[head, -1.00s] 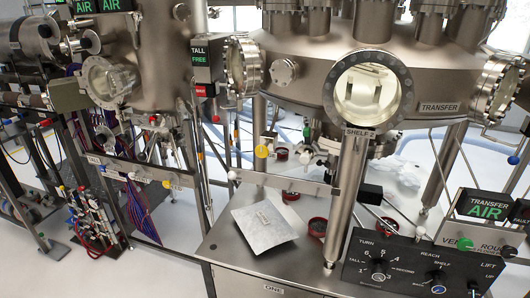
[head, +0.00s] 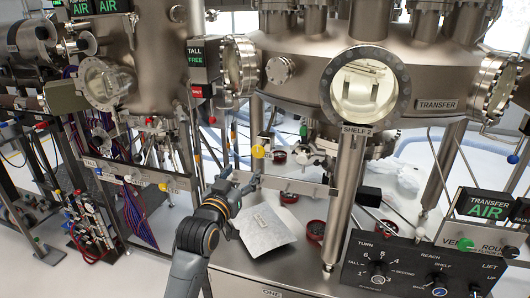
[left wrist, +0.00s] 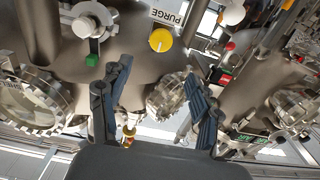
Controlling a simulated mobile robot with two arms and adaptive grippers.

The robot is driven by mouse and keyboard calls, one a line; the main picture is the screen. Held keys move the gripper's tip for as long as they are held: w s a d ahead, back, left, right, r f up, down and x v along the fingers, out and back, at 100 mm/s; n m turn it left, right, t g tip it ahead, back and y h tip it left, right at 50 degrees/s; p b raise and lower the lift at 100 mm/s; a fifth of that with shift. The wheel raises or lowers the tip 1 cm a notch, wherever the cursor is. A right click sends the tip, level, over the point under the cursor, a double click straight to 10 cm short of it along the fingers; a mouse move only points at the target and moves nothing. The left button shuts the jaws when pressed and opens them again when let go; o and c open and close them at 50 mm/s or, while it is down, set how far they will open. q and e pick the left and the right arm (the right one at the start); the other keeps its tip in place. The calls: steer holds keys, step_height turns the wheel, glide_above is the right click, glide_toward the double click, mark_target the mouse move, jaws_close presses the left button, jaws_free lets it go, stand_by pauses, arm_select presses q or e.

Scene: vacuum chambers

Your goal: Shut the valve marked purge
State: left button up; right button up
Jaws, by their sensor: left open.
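In the left wrist view the label PURGE (left wrist: 168,14) sits beside a round yellow knob (left wrist: 161,39), which lies just beyond the space between my fingertips. A yellow knob (head: 258,152) also shows in the head view, below the big chamber; its label cannot be read there. My left gripper (head: 246,182) is below and a little left of that knob, over the bench. In the left wrist view my left gripper (left wrist: 157,70) has its two fingers wide apart with nothing between them. It is not touching the yellow knob. My right gripper is not in view.
A steel rail (head: 295,186) runs right of my gripper, and a steel post (head: 346,200) stands beyond it. A flat silvery packet (head: 264,229) and red-rimmed dishes (head: 316,230) lie on the bench. A black control panel (head: 415,270) is at the lower right.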

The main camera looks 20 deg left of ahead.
mark_target(258, 151)
arm_select(q)
steer(key=w+p, duration=0.1)
steer(key=w, duration=0.6)
steer(key=w+p, duration=0.1)
steer(key=w, duration=0.5)
steer(key=shift+w+d+p, duration=0.2)
steer(key=shift+w+p, duration=0.15)
steer(key=shift+c, duration=0.2)
steer(key=c, duration=1.1)
steer(key=shift+c, duration=0.2)
